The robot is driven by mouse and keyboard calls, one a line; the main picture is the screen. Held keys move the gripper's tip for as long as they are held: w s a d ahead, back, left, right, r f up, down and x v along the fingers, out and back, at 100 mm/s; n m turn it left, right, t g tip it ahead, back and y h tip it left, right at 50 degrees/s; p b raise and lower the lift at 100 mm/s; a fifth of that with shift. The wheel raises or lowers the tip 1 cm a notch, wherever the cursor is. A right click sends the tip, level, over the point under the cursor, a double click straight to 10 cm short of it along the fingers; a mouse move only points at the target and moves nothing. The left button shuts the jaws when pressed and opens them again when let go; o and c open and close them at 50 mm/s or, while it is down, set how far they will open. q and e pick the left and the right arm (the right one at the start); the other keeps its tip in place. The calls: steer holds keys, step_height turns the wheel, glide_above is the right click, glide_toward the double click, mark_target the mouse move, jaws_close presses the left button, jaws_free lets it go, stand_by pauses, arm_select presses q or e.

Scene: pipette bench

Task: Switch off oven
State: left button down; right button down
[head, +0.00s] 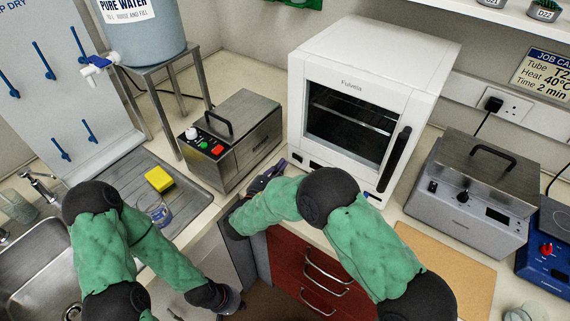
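The oven (375,70) is a white box with a dark glass door and a black vertical handle, standing on the counter at the back centre. The door looks shut. Small dark fittings (316,166) show on its lower front strip; I cannot read their state. My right gripper (268,177) is dark, by the counter edge just left of the oven's lower left front corner. My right arm partly hides it, and its opening cannot be told. My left gripper (232,303) is low, in front of the counter, mostly hidden behind my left wrist, far from the oven.
A steel bath with coloured knobs (232,140) stands left of the oven. A grey bath (470,205) stands right of it, beside a blue device (548,250). A yellow sponge (158,179) and glass beaker (155,211) are near the sink (40,270). Red drawers (312,275) lie below.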

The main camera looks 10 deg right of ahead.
steer(key=s+a, duration=0.4)
steer(key=a, duration=0.1)
steer(key=s+a, duration=0.3)
steer(key=shift+a, duration=0.25)
